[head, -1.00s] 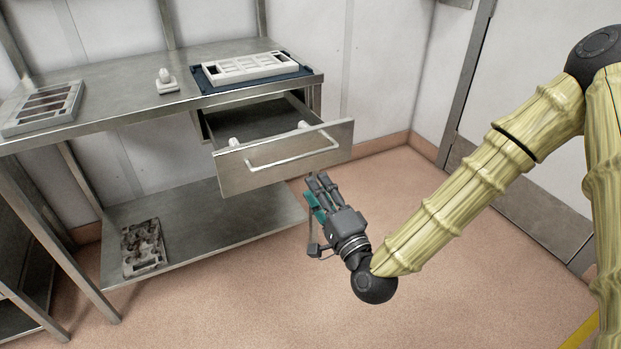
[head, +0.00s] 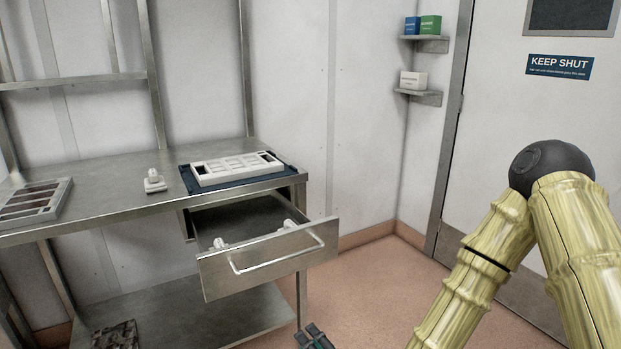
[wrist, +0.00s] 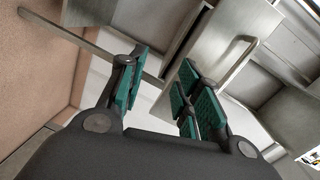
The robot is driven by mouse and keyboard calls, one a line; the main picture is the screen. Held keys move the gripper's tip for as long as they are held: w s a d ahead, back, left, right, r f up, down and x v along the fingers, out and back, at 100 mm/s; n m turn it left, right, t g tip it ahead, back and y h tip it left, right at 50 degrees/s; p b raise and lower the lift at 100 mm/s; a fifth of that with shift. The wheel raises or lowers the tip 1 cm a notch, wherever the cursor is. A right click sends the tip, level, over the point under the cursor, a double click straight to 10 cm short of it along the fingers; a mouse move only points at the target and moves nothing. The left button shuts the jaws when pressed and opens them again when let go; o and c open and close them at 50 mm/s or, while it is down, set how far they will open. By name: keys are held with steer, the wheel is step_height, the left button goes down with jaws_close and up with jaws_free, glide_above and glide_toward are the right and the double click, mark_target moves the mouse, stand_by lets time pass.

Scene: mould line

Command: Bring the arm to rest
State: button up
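My gripper (head: 315,338) shows only by its fingertips at the bottom edge of the head view, below and to the right of the open drawer (head: 268,262). In the wrist view my gripper (wrist: 160,85) has its teal-padded fingers apart, with nothing between them. The drawer front and its bar handle (wrist: 238,58) lie beyond the fingers there. My arm is bent, with its upper joint high at the right of the head view; the wrist is out of that frame.
The steel bench (head: 110,190) holds a white mould (head: 236,168) on a blue mat, a small white piece (head: 154,182) and a slotted frame (head: 36,202). The pulled-out drawer has two white pieces (head: 219,243) inside. A door (head: 500,130) and small shelves (head: 424,44) stand behind. Floor between is clear.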

steer(key=s+d+f+n+g+h, duration=0.1)
steer(key=s+d+f+n+g, duration=0.2)
steer(key=f, duration=0.4)
steer(key=s+d+f+g+h, duration=0.2)
steer(key=s+f, duration=0.3)
steer(key=f, duration=0.2)
steer(key=s+d+f+n+g+h, duration=0.1)
steer(key=s+d+f+n+g, duration=0.1)
steer(key=s+d+f, duration=0.3)
steer(key=s+d+f+n+g+h, duration=0.2)
steer(key=s+d+f+g, duration=0.1)
steer(key=s+d+f, duration=0.4)
steer(key=s+d+f+n+g+h, duration=0.25)
steer(key=s+d+f+g, duration=0.2)
steer(key=s, duration=0.55)
step_height(320, 180, up, 18)
steer(key=p, duration=1.8)
steer(key=shift+d+r, duration=0.25)
steer(key=shift+d, duration=0.15)
